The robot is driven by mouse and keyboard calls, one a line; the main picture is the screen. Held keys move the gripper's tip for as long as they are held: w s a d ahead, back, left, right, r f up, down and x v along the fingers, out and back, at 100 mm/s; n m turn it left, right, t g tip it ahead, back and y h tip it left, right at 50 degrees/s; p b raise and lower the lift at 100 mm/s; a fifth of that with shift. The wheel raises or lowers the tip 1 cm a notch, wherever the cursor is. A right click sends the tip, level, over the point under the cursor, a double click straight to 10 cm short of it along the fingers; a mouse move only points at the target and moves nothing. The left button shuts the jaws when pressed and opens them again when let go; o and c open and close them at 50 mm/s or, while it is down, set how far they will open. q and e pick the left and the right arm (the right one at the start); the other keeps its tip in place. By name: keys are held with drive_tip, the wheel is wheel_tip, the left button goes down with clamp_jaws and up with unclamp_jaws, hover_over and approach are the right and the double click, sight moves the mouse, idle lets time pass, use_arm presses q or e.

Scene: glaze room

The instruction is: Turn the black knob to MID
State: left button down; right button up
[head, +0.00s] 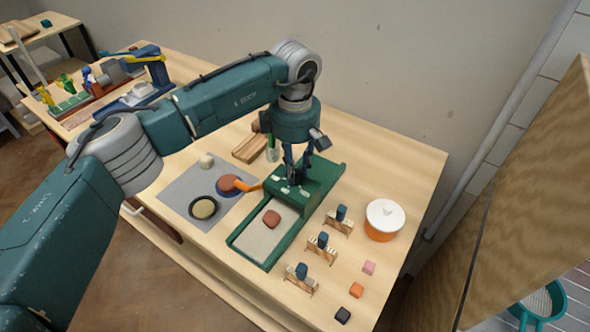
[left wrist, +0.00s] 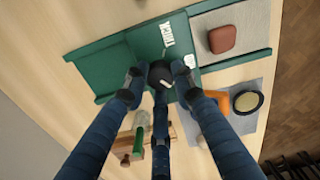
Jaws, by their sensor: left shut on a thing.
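The black knob (left wrist: 160,72) sits on the green housing (left wrist: 110,66) of a tray-like device. A short pale mark shows on the knob. My left gripper (left wrist: 158,84) is shut on the knob, its blue fingers around it from above. In the head view the left gripper (head: 297,167) points down onto the green housing (head: 318,180), and its fingers mostly hide the knob. White lettering lies on the housing beside the knob; one word looks like THICK, the others are too small or covered to read. My right gripper is not in view.
The device's bed (head: 262,240) holds a reddish-brown lump (head: 271,218). A grey mat (head: 180,195) with round dishes lies to the left.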

use_arm(q)
drive_tip(key=shift+f+n+b, duration=0.15)
drive_tip(key=shift+n+b, duration=1)
drive_tip(key=shift+n, duration=0.05)
drive_tip(key=n+b, duration=0.2)
drive_tip(key=shift+n, duration=0.3)
drive_tip(key=n+b, duration=0.2)
drive_tip(key=n, duration=0.1)
drive_tip(key=shift+r+n+b, duration=0.25)
drive_tip(key=shift+n+b, duration=0.25)
drive_tip(key=shift+n, duration=0.8)
drive_tip(key=c, duration=1.4)
unclamp_jaws()
wheel_tip(320, 180, up, 12)
